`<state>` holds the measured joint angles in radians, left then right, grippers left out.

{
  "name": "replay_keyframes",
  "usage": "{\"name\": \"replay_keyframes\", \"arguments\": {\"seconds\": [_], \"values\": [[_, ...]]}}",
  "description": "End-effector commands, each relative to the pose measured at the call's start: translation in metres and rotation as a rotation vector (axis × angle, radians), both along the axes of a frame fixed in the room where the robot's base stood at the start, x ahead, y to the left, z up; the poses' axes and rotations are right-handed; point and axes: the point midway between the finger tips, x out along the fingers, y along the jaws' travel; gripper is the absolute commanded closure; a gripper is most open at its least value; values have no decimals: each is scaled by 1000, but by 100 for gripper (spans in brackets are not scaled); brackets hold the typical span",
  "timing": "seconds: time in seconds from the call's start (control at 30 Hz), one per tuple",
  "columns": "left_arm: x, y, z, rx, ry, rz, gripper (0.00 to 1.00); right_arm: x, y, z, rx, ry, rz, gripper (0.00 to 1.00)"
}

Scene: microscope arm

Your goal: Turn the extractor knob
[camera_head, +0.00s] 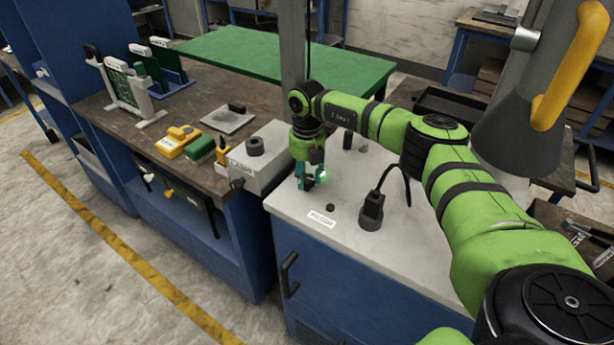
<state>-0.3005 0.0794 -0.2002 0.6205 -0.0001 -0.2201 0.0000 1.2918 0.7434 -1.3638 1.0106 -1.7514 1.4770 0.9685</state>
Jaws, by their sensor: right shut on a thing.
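My right arm comes in from the right, and its gripper (309,183) points down at the left part of the light grey cabinet top (415,235). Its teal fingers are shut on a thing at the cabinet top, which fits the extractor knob. The fingers hide the knob, so its turn cannot be told. A small white label (321,218) lies on the top just in front of the gripper, its print too small to read. A small dark round piece (330,207) is beside the label. My left gripper is not in view.
A grey box (262,160) with a black knob (255,146) stands left of the gripper. A black socket with a cable (371,211) stands to the right. A grey hood with a yellow handle (570,65) hangs at upper right. A grey post (294,55) rises behind.

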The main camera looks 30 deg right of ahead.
Motion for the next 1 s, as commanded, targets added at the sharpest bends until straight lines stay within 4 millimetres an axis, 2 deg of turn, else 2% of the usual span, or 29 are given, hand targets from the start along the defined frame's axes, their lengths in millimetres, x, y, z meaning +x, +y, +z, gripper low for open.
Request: {"name": "replay_keyframes", "arguments": {"seconds": [0.3,1.0], "values": [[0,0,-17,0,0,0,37,1,-2,-1,-5,-5,294,94],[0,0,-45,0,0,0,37,2,0,0,-5,-6,957,94]]}}
